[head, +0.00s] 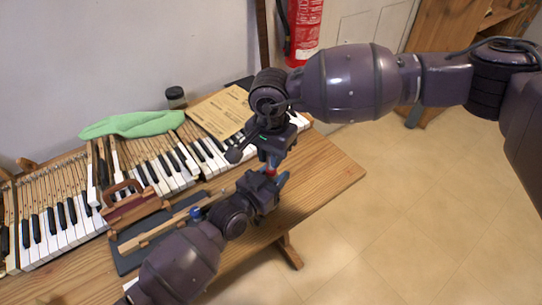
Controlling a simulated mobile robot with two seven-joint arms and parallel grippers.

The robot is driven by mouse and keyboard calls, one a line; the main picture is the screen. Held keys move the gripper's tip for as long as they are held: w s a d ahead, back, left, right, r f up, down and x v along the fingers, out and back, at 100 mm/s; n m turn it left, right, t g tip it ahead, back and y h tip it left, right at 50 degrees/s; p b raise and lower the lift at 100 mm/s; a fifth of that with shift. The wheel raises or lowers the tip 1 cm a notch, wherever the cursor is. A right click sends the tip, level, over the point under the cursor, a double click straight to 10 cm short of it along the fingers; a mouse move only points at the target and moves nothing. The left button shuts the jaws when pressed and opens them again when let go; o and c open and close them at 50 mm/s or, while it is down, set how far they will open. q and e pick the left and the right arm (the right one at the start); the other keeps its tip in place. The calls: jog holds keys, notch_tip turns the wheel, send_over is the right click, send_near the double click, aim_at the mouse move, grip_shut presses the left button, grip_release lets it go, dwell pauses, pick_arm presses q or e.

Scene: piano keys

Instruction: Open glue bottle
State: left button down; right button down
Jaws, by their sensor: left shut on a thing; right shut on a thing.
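The glue bottle (270,171) shows only as a small red part between my two grippers, above the table near its right end. Most of it is hidden by the grippers. My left gripper (275,184) comes from below and is shut on the lower part of the bottle. My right gripper (271,160) comes down from above and is shut on the bottle's top end. I cannot tell whether the cap is apart from the bottle.
The wooden table (325,175) is bare at its right end. Piano keys (60,215) line its back, with a green cloth (135,124), a brown sheet (222,112) and a small dark jar (176,97). A wooden tool (133,203) and a dark mat (127,262) lie at the front left.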

jog(key=shift+r, duration=0.25)
jog(key=shift+r, duration=2)
pick_arm(q)
jog(key=c, duration=0.6)
grip_release()
jog(key=shift+c, duration=0.2)
